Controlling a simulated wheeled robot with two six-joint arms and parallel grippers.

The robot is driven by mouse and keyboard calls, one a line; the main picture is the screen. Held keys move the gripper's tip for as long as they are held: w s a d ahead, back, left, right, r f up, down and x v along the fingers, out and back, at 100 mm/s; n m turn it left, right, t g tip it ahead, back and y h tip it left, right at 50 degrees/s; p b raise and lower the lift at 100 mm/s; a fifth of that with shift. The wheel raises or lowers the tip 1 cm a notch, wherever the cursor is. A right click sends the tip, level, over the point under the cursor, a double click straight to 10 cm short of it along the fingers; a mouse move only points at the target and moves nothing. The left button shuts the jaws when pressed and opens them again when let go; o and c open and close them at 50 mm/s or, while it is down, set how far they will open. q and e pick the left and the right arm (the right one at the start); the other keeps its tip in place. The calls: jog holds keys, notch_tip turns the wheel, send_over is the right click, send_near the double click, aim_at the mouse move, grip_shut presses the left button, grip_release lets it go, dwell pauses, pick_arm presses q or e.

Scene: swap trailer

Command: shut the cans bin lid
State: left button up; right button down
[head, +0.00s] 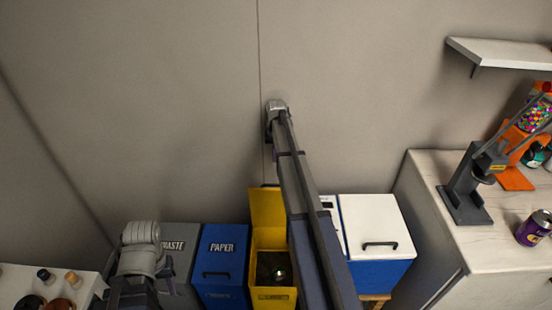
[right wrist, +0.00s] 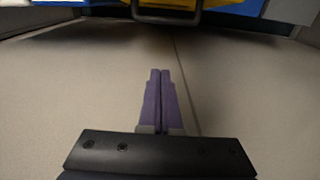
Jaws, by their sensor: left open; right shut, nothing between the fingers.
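The yellow bin (head: 273,296) stands in the row of bins, with its yellow lid (head: 266,208) raised against the wall side. I take it for the cans bin; its label is not readable. Inside is dark, with a small bright item. The bin's yellow and a dark handle (right wrist: 166,17) show at the top edge of the right wrist view. My right gripper (head: 269,133) is above and behind the raised lid, near the wall. Its purple fingers (right wrist: 160,75) are shut and empty. My left gripper (head: 166,262) is open over the grey bin, its fingers mostly hidden.
Left of the yellow bin are the blue paper bin (head: 219,262) and grey waste bin (head: 182,245). Right is a blue bin with a shut white lid (head: 372,218). My right arm hides part of the row. A counter (head: 433,215) stands at right, a shelf (head: 500,52) above.

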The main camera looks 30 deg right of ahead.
notch_tip(320, 180, down, 8)
jog(key=s+a+b, duration=0.1)
jog(key=s+b, duration=0.2)
jog(key=b, duration=0.3)
jog(key=shift+a+r+b, duration=0.15)
jog(key=shift+a+b, duration=0.15)
jog(key=shift+a, duration=0.1)
jog(key=shift+a, duration=0.1)
